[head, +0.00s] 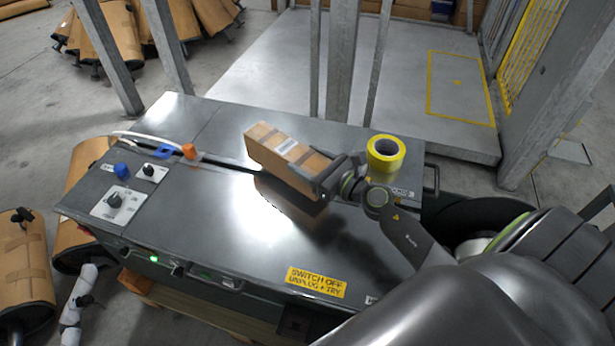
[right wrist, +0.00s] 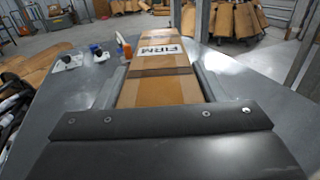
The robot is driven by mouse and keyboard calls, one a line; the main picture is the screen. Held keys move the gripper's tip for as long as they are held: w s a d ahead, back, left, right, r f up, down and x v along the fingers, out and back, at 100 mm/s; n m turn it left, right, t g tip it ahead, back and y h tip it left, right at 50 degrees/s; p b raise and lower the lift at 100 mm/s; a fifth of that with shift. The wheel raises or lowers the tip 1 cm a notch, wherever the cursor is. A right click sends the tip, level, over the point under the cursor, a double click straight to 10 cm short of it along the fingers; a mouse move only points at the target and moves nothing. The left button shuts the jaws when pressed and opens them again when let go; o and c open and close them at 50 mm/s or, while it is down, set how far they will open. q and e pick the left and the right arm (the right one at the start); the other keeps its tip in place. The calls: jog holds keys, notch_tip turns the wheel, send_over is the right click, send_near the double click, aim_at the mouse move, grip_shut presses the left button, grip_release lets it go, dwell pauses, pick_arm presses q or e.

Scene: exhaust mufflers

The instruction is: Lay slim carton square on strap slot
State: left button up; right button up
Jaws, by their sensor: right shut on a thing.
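The slim carton (head: 283,150) is a long brown cardboard box with a white label. My right gripper (head: 330,180) is shut on its right end. The carton hides part of the slot. My left gripper is not in view.
A yellow tape roll (head: 385,153) stands on the machine top right of the carton. An orange piece (head: 189,151), a blue clip (head: 163,152) and a white strap lie near the slot's left end. Knobs (head: 115,200) sit at the left. The front top is clear.

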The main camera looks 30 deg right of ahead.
notch_tip(320, 180, down, 4)
jog(key=shift+r+b, duration=0.15)
jog(key=shift+b, duration=1.05)
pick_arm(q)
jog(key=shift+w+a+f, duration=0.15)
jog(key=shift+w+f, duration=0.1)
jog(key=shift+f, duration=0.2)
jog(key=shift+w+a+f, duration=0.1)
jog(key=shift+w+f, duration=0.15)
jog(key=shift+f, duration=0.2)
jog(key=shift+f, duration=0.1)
pick_arm(e)
jog(key=o, duration=0.7)
jog(key=shift+f, duration=0.2)
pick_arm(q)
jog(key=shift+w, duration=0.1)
pick_arm(e)
jog(key=o, duration=0.5)
jog(key=shift+r, duration=0.1)
